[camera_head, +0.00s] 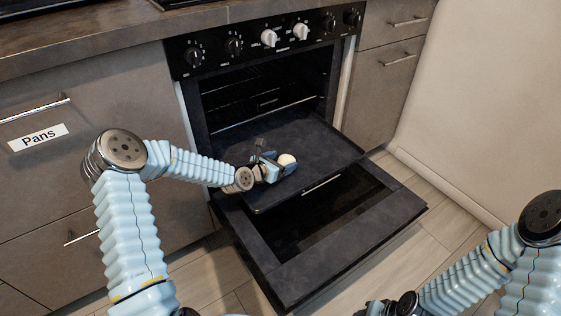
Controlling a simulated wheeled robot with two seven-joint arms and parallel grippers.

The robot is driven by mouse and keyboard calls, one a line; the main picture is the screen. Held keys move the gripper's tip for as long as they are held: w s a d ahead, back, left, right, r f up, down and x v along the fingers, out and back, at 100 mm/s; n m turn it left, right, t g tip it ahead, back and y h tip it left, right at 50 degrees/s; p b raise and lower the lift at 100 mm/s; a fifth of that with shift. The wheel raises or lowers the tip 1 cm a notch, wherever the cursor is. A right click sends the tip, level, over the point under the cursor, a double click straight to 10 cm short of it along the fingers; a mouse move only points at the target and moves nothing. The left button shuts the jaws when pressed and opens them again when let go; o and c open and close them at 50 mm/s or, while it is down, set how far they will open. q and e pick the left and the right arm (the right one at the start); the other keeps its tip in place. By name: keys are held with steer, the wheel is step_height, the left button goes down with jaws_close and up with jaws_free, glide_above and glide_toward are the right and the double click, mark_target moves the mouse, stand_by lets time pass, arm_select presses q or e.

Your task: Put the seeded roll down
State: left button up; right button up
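The seeded roll (287,160) shows as a small, pale, rounded thing over the dark oven tray (318,147). My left gripper (279,163) reaches in from the left, low over the tray, with its fingertips at the roll. The fingers partly hide the roll. At this size I cannot tell whether they grip it or only stand beside it, nor whether the roll touches the tray. My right gripper (376,308) is at the bottom edge, partly cut off, away from the oven; its opening does not show.
The oven door (345,262) is folded down, with the tray pulled out above it. The oven's side walls and control panel (268,39) stand behind. A drawer labelled Pans (38,137) is on the left. Bare floor (425,222) lies to the right.

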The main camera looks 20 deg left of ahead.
arm_select(q)
steer(key=shift+s+d+f+p, duration=0.2)
steer(key=shift+s+f+p, duration=0.05)
steer(key=shift+p, duration=0.25)
steer(key=shift+s+a+r, duration=0.15)
steer(key=shift+s, duration=0.05)
steer(key=v, duration=0.3)
steer(key=p+v, duration=0.1)
steer(key=v, duration=0.3)
steer(key=r+v, duration=0.1)
steer(key=v, duration=0.3)
steer(key=shift+p, duration=0.35)
steer(key=shift+w, duration=0.1)
